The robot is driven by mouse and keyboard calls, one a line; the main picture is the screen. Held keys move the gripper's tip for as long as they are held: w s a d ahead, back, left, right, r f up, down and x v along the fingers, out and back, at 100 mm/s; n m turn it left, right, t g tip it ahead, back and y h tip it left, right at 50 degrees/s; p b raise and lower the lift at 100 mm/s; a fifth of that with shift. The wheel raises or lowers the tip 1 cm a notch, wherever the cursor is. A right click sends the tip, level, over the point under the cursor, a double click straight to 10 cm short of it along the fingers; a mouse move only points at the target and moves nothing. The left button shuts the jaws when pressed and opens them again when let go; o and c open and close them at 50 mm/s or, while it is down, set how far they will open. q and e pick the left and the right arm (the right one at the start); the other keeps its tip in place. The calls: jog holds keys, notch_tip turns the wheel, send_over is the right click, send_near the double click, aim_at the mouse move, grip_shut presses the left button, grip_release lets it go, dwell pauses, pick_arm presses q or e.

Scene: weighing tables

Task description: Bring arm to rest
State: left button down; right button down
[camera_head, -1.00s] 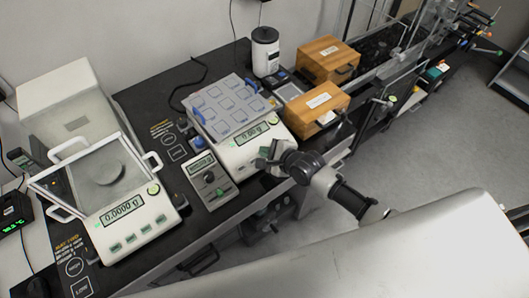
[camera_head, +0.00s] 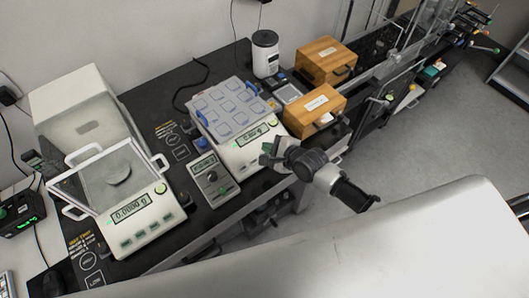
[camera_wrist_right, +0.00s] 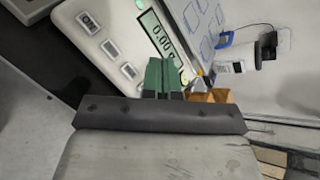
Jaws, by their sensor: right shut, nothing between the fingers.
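My right gripper (camera_head: 270,153) is in front of the right-hand scale (camera_head: 247,150), near its display. In the right wrist view its green fingers (camera_wrist_right: 164,76) are together with nothing between them, and the scale's display and buttons (camera_wrist_right: 112,48) show close behind. Whether the fingers touch the scale I cannot tell. My right arm comes in from the lower right over the table's front edge. My left gripper is not in the head view.
A blue-grey tray (camera_head: 215,92) with square compartments sits on the right-hand scale. A balance (camera_head: 135,218) with a glass shield stands at left, a small grey meter (camera_head: 212,181) between them. Two wooden boxes (camera_head: 325,62) (camera_head: 313,110) stand behind. The floor (camera_head: 420,150) at right is clear.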

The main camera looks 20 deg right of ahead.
dwell(0.6)
jog(key=s+a+r+n+g+h, duration=0.1)
jog(key=s+a+r+n+g, duration=0.15)
jog(key=s+n, duration=0.85)
jog(key=s+d+r+n+g+h, duration=0.2)
jog(key=s+d+r+n, duration=0.15)
jog(key=s+n, duration=0.3)
jog(key=s+d+r+n+g+h, duration=0.3)
jog(key=s+d+n, duration=0.2)
jog(key=s, duration=0.3)
notch_tip(320, 180, down, 30)
jog(key=r+g+b, duration=0.1)
jog(key=b, duration=0.4)
jog(key=s+d+f+b, duration=0.1)
jog(key=s+f+b, duration=0.1)
jog(key=s+f, duration=0.6)
jog(key=s+d+f+g+b, duration=0.1)
jog(key=s+f, duration=0.8)
jog(key=f, duration=0.5)
jog(key=shift+d+f+b, duration=0.15)
jog(key=shift+d+b, duration=0.2)
jog(key=shift+b, duration=0.05)
